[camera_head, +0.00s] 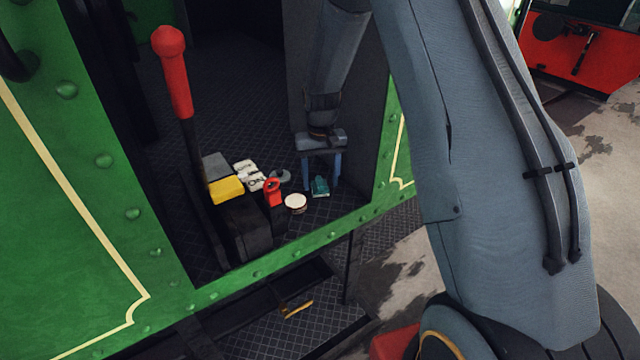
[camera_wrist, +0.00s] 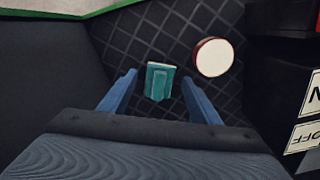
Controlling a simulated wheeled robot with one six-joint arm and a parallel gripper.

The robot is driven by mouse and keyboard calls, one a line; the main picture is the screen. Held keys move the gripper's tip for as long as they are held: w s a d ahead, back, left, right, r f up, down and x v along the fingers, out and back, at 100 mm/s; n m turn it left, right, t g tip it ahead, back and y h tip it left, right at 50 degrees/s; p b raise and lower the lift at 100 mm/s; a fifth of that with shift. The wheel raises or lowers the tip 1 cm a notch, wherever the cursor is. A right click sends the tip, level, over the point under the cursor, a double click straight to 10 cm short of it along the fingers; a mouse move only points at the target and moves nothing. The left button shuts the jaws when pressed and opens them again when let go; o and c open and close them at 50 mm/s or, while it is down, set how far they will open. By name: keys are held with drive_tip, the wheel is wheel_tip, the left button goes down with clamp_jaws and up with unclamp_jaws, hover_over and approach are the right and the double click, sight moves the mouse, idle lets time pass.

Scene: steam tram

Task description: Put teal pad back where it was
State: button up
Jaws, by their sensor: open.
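The teal pad (camera_head: 320,187) lies on the dark diamond-plate floor of the green tram's cab, close to the doorway sill. It also shows in the wrist view (camera_wrist: 158,81), a small teal block with a paler edge. My gripper (camera_head: 321,183) points down over it. In the wrist view my gripper (camera_wrist: 160,80) is open, with one blue finger on each side of the pad and a gap on both sides. Whether the fingertips are down at the pad's level is hard to tell.
A round white-topped, red-rimmed tin (camera_head: 296,203) stands just left of the pad. Further left are a red-handled item (camera_head: 272,190), white labelled plates (camera_head: 247,173), a yellow block (camera_head: 226,189) and a tall red-knobbed lever (camera_head: 174,75). A dark wall (camera_wrist: 45,75) stands close beside my gripper.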

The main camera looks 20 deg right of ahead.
sight(321, 183)
wheel_tip(321, 183, up, 10)
drive_tip(key=b, duration=0.3)
drive_tip(key=s+f+t, duration=0.1)
drive_tip(key=s, duration=2.3)
drive_tip(key=shift+a+n+t, duration=0.3)
drive_tip(key=shift+n+t, duration=0.1)
drive_tip(key=shift+f+b, duration=0.15)
drive_tip(key=shift+b, duration=0.15)
drive_tip(key=shift+f+b, duration=0.85)
drive_tip(key=shift+f, duration=0.1)
